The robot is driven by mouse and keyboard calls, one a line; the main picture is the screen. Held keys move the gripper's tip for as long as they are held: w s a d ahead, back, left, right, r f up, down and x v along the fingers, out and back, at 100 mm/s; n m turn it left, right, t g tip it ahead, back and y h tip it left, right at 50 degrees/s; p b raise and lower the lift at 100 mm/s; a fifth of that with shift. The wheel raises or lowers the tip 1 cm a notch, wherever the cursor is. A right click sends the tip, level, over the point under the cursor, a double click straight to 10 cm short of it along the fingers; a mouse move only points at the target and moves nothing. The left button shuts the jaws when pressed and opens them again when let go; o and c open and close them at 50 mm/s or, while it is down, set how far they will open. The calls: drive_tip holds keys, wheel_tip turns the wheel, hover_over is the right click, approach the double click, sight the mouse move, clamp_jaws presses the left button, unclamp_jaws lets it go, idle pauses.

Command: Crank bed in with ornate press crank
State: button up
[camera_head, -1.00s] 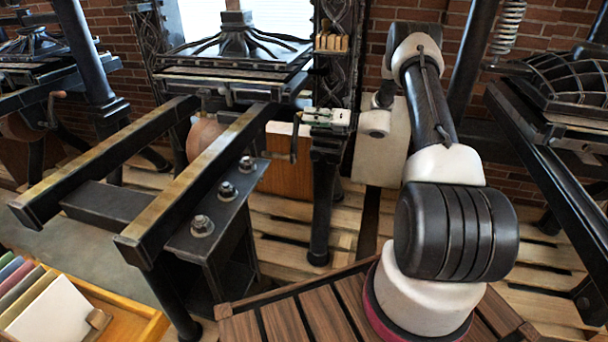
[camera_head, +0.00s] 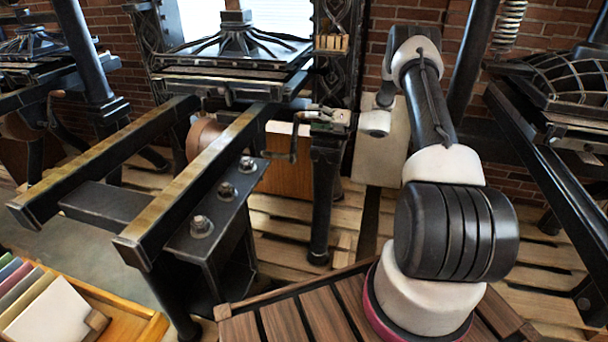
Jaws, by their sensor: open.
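The ornate press (camera_head: 236,50) stands at the centre-left, with patterned dark columns and a dark platen. Its two rails (camera_head: 190,185) run toward the lower left. Its crank (camera_head: 293,145) is a thin dark bent arm hanging at the right side of the rails, beside a round brown drum (camera_head: 204,137). My gripper (camera_head: 304,114) is open, at the top of the crank and left of my wrist. Its fingers are small and dark here; I cannot tell whether they touch the crank. The bed (camera_head: 225,88) lies under the platen.
Another press stands at the left (camera_head: 38,62) and one at the right (camera_head: 560,90). A wooden tray of coloured sheets (camera_head: 50,310) is at the lower left. The ornate press's right leg (camera_head: 322,205) stands below my gripper. Pallet floor is open beyond it.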

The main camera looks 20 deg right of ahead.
drive_tip(key=v, duration=0.8)
idle(0.4)
idle(0.4)
